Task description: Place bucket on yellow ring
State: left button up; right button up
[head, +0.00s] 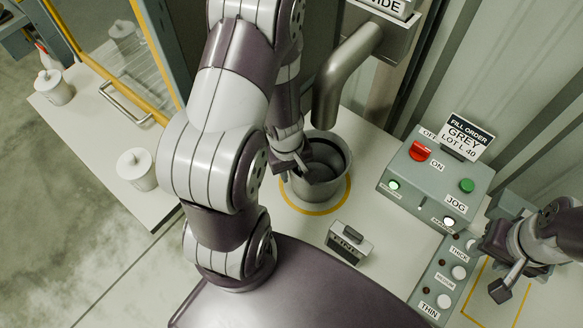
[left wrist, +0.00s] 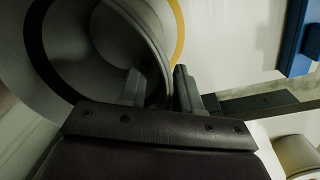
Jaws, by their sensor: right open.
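The grey metal bucket (head: 337,158) stands upright in the head view under the bent spout. The yellow ring (head: 312,211) on the bench shows around its base, with part hidden behind the bucket. My left gripper (head: 292,165) is at the bucket's left rim. In the left wrist view, the bucket (left wrist: 60,45) fills the upper left. The left gripper's fingers (left wrist: 160,88) straddle its wall, one inside and one outside; whether they clamp it is unclear. My right gripper (head: 508,272) is open and empty at the lower right, away from the bucket.
The grey spout (head: 335,85) hangs close above the bucket. A control box (head: 436,180) with red and green controls stands to the right, with a button panel (head: 443,278) below it. A small labelled block (head: 348,243) sits in front. White lidded pots (head: 137,169) stand at left.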

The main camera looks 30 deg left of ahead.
pick_arm(q)
notch_tip(320, 180, up, 12)
jog(key=p, duration=0.8)
jog(key=shift+s+a+r+p, duration=0.25)
jog(key=shift+s+a+p, duration=0.1)
jog(key=shift+s, duration=0.1)
